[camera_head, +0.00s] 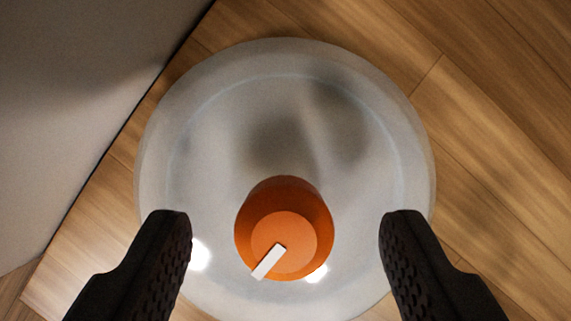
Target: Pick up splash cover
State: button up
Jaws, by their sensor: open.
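The splash cover (285,120) is a round, cloudy see-through dome seen from above, and it fills the middle of the view. An orange round knob (290,230) with a small white bar on its top stands on the cover. My gripper (285,225) is open, with one dark ridged finger on each side of the knob. There is a wide gap between each finger and the knob, and nothing is held. The fingers overlap the left and right edges of the cover in the picture; I cannot tell how high above it they are.
The cover rests on a wooden plank surface (490,130), which is clear to the right. A grey-white panel or wall (75,100) lies close along the left, with a dark slanting edge near the cover's left side.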

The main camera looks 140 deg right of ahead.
jog(key=shift+x, duration=1.35)
grip_shut()
